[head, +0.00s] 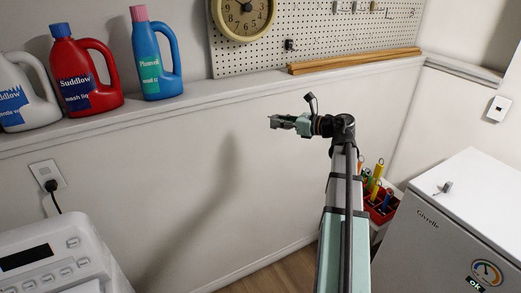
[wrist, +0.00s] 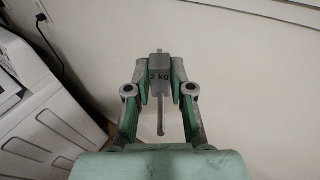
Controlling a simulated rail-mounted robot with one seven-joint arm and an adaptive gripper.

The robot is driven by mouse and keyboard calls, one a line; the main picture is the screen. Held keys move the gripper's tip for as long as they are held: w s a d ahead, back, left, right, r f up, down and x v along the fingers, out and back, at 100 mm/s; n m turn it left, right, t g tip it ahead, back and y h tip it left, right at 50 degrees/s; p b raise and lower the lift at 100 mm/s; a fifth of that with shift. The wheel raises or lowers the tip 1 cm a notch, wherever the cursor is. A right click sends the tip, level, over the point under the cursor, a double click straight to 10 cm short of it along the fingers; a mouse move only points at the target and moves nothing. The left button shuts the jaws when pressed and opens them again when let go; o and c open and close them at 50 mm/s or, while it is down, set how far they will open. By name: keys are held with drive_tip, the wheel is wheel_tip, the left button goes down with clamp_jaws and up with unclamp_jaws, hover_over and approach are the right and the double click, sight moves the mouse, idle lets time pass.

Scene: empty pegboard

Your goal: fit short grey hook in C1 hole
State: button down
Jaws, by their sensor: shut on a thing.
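In the head view my gripper (head: 276,122) points left, in front of the bare wall and below the ledge, well apart from the board. The white pegboard (head: 300,60) hangs on the wall above the ledge. Its top is cut off by the frame, and I cannot read which hole is C1.
On the ledge stand white (head: 25,95), red (head: 85,75) and blue (head: 155,60) bottles, and wooden strips (head: 355,60) lie below the board. A clock (head: 242,12) hangs on the board. A white freezer (head: 450,235) holds a small grey piece (head: 446,187). A white appliance (head: 50,260) stands left.

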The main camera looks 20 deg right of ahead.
drive_tip(key=s+d+r+m+t+h+p, duration=0.1)
drive_tip(key=d+r+m+h, duration=0.15)
drive_tip(key=d+r, duration=0.9)
drive_tip(key=s+d+r+m+t+h+p, duration=0.1)
drive_tip(key=s+d+r+m+h, duration=0.3)
drive_tip(key=r, duration=1.5)
drive_tip(key=w+d+r+t+h+p, duration=0.1)
drive_tip(key=d+r+h+p, duration=0.1)
drive_tip(key=d+r, duration=1)
drive_tip(key=w+a+r, duration=0.1)
drive_tip(key=w+a, duration=0.1)
drive_tip(key=w, duration=1.4)
drive_tip(key=w+a+r, duration=0.2)
drive_tip(key=w+a, duration=0.1)
drive_tip(key=w, duration=1.3)
drive_tip(key=shift+w+r, duration=0.1)
drive_tip(key=shift+p, duration=0.65)
drive_tip(key=shift+w, duration=0.4)
